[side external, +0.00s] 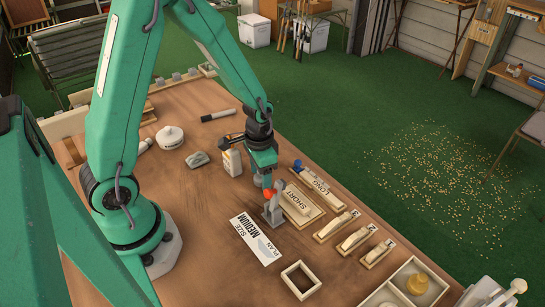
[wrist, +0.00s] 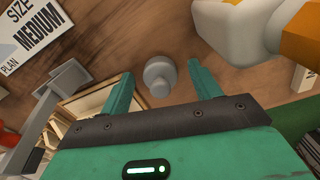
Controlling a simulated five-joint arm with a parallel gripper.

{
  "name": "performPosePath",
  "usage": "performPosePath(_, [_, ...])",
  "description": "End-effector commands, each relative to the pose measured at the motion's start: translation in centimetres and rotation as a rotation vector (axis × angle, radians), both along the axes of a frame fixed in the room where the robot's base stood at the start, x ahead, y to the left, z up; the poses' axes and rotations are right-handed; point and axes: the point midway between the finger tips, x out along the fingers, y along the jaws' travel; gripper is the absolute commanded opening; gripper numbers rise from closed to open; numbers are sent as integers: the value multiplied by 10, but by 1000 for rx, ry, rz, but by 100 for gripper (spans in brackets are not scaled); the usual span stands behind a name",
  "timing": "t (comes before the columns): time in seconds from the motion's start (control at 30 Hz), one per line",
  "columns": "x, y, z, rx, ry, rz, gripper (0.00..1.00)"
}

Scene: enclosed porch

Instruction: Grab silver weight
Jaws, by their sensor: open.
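The silver weight (wrist: 160,76) is a small grey knobbed piece on the brown wooden table. In the wrist view it lies between the two green fingers of my gripper (wrist: 162,70), with a gap on each side. My gripper is open and holds nothing. In the side view my gripper (side external: 263,178) points down low over the middle of the table, and I cannot make out the weight there; the gripper probably hides it.
A grey-and-red upright tool (side external: 272,211) stands close by. A white-and-orange container (side external: 232,162) is on the other side. A "SIZE MEDIUM" card (side external: 256,240), a "SHORT" tray (side external: 302,206) and a small square frame (side external: 301,280) lie nearby. Bare wood is left of the card.

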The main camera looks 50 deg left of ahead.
Motion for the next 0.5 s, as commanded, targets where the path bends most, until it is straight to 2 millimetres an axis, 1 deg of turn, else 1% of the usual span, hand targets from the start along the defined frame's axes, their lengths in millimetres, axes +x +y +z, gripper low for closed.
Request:
performPosePath(0.07, [0,0,0,0,0,0,63])
performPosePath(0.1, [0,0,0,0,0,0,61])
performPosePath(0.17, [0,0,0,0,0,0,49])
performPosePath(0.2, [0,0,0,0,0,0,41])
performPosePath(0.37, [0,0,0,0,0,0,10])
performPosePath(0.4, [0,0,0,0,-1,0,8])
performPosePath(0.5, [0,0,0,0,-1,0,8])
